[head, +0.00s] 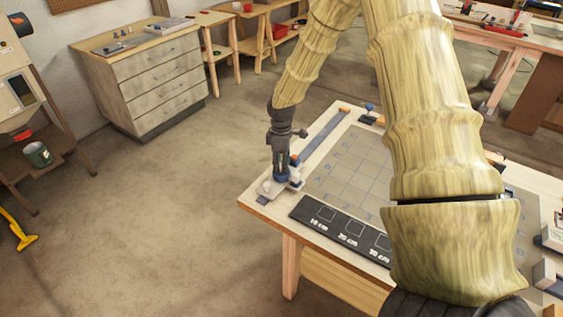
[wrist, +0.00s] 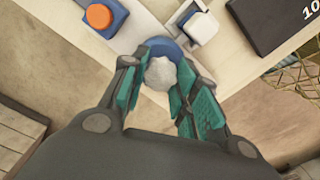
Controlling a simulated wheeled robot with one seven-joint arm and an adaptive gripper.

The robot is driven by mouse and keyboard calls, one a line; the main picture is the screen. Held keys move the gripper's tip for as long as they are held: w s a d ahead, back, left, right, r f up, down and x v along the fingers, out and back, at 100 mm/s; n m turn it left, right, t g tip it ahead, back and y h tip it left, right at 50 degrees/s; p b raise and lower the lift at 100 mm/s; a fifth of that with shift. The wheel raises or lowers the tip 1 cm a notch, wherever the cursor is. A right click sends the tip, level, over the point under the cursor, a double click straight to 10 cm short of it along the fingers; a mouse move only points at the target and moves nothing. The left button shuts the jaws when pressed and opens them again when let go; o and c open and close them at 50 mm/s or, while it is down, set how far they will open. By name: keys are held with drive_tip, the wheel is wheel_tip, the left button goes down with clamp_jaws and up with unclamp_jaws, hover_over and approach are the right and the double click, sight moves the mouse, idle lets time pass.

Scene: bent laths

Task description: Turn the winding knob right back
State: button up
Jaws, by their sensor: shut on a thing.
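The winding knob (wrist: 160,73) shows in the wrist view as a pale grey, lumpy knob with a blue round part (wrist: 158,46) behind it. My gripper (wrist: 160,88) has its teal-padded fingers on either side of the knob, closed on it. In the head view my gripper (head: 281,172) points down at the near left corner of the worktable, over a pale fixture (head: 270,188). The knob itself is mostly hidden there by my gripper. How far it is turned cannot be told.
An orange button on a blue block (wrist: 99,16) and a white block (wrist: 201,27) sit close by. A long blue-grey strip (head: 322,135) runs back along the table beside a gridded mat (head: 345,172). A black panel (head: 335,225) with size squares lies at the front. Floor left is open.

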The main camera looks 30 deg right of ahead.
drive_tip(key=shift+n, duration=0.6)
drive_tip(key=o, duration=1)
drive_tip(key=shift+o, duration=0.2)
drive_tip(key=shift+r, duration=0.1)
wheel_tip(320, 180, up, 12)
idle(0.5)
